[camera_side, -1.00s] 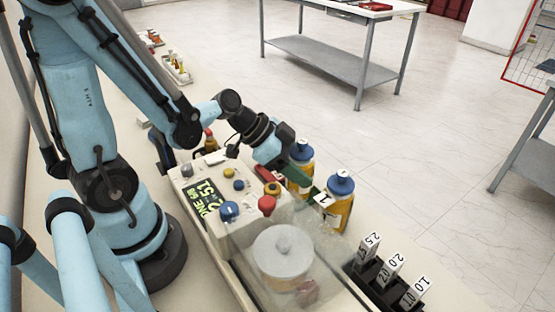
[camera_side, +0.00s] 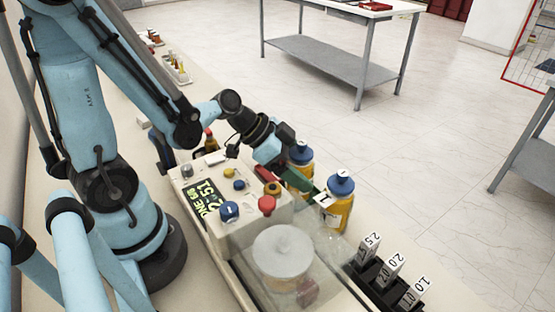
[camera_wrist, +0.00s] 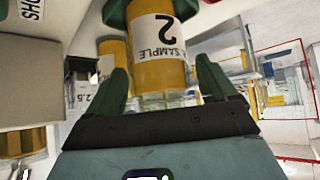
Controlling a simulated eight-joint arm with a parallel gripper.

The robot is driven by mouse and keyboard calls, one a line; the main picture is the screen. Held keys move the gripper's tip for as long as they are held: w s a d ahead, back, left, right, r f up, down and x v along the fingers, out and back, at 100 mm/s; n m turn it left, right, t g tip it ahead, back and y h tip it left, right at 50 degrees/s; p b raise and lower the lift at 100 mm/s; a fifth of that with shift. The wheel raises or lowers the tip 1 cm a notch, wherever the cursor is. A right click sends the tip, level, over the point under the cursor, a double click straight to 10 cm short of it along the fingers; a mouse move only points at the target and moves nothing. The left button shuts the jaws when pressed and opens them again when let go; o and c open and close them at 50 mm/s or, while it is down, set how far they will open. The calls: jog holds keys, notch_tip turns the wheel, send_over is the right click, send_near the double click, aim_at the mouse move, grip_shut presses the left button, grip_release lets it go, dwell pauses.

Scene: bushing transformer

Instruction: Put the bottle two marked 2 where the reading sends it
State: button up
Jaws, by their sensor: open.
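The bottle marked 2 (camera_wrist: 160,62) fills the middle of the wrist view, amber with a white label reading SAMPLE 2, upside down there. My gripper (camera_wrist: 165,85) is open, its two green fingers on either side of the bottle's lower part in that view; I cannot tell whether they touch it. The tester's display (camera_side: 206,197) shows 2.51 under a line hard to read.
The tester (camera_side: 235,190) has several coloured knobs and a round lidded vessel (camera_side: 283,255) under a clear cover. A dark rack (camera_side: 378,287) with tags 2.5, 2.0 and 1.0 stands at the front right. Another small bottle (camera_side: 210,142) stands behind the tester.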

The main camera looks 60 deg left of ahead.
aim_at(301, 142)
jog(key=v, duration=1.2)
dwell(0.4)
jog(key=shift+d+f, duration=0.1)
jog(key=shift+x, duration=5.2)
jog(key=shift+v, duration=5.35)
jog(key=shift+x, duration=5.55)
jog(key=shift+w+d+f, duration=0.15)
jog(key=shift+w+f, duration=0.25)
jog(key=shift+f, duration=0.15)
jog(key=shift+r, duration=4.25)
